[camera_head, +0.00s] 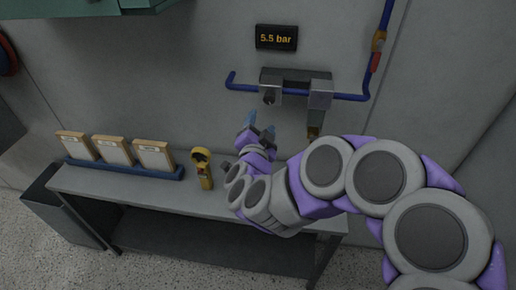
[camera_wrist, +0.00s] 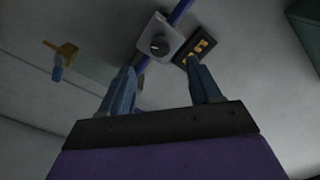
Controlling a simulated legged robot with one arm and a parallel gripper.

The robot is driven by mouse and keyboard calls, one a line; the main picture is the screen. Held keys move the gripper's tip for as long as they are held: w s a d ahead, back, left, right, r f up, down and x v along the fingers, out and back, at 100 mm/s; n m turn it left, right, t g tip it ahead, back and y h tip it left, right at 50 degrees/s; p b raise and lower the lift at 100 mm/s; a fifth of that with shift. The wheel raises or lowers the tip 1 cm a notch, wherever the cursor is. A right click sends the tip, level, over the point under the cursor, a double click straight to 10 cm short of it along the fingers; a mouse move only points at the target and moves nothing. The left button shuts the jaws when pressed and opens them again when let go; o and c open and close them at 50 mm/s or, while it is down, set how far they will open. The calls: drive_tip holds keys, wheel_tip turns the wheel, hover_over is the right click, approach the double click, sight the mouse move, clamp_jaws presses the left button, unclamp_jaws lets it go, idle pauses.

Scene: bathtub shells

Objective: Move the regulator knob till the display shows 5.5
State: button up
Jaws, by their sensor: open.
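The display (camera_head: 276,38) on the grey wall reads 5.5 bar. It also shows at an angle in the wrist view (camera_wrist: 193,54), where its digits are not clear. Below it in the head view is the grey regulator (camera_head: 297,76) on a blue pipe. Its dark round knob (camera_head: 269,97) faces out at the lower left, and the knob shows a pale mark in the wrist view (camera_wrist: 158,45). My gripper (camera_head: 260,131) is open and empty, below the knob and apart from it. In the wrist view, its blue fingers (camera_wrist: 163,80) are spread, with the knob beyond the gap.
A grey bench (camera_head: 255,211) stands below. On it are a yellow handheld device (camera_head: 203,169) and a blue rack (camera_head: 128,169) holding 3 framed cards. A blue pipe (camera_head: 350,97) runs right and up the wall. A green cabinet (camera_head: 75,12) hangs upper left.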

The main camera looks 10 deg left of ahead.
drive_tip(key=s+b, duration=0.6)
drive_tip(key=b, duration=0.1)
drive_tip(key=shift+s, duration=0.3)
idle(0.3)
drive_tip(key=s+d+f+n+g+y, duration=0.5)
drive_tip(key=s+f+n+g, duration=0.4)
drive_tip(key=s+f+g, duration=0.3)
drive_tip(key=s+d+f+g+h, duration=0.1)
drive_tip(key=s+d+g+h, duration=0.1)
drive_tip(key=s+d+g, duration=0.2)
drive_tip(key=s+d+f+g+h, duration=0.1)
drive_tip(key=s+d+g+h, duration=0.1)
drive_tip(key=s+d, duration=0.9)
drive_tip(key=s+g, duration=0.1)
drive_tip(key=s, duration=0.4)
drive_tip(key=shift+s+d+f+g+h, duration=0.2)
drive_tip(key=shift+s+f+g+h, duration=0.1)
drive_tip(key=shift+f+g, duration=0.1)
